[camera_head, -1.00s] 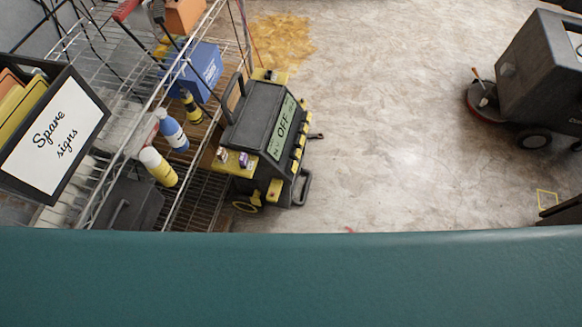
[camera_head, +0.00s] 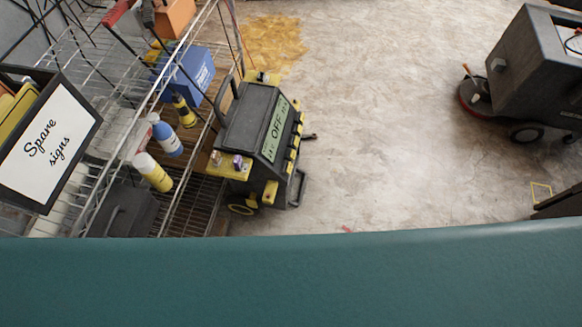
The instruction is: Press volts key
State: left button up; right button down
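A black and yellow wheeled machine (camera_head: 248,130) stands on the floor against the wire shelf. Its pale green display (camera_head: 276,132) reads "OFF". A row of yellow keys (camera_head: 294,143) runs along the edge beside the display; their labels are too small to read, so I cannot tell which one is volts. Two terminal-like knobs sit on a yellow ledge (camera_head: 228,168) at its near end. Neither of my grippers is in view.
The wire shelf (camera_head: 172,206) at left holds bottles, a blue box (camera_head: 188,78) and a "Spare signs" holder (camera_head: 48,136). A grey floor machine (camera_head: 535,75) stands at right. The floor (camera_head: 385,120) between is clear. A teal surface (camera_head: 290,285) fills the bottom.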

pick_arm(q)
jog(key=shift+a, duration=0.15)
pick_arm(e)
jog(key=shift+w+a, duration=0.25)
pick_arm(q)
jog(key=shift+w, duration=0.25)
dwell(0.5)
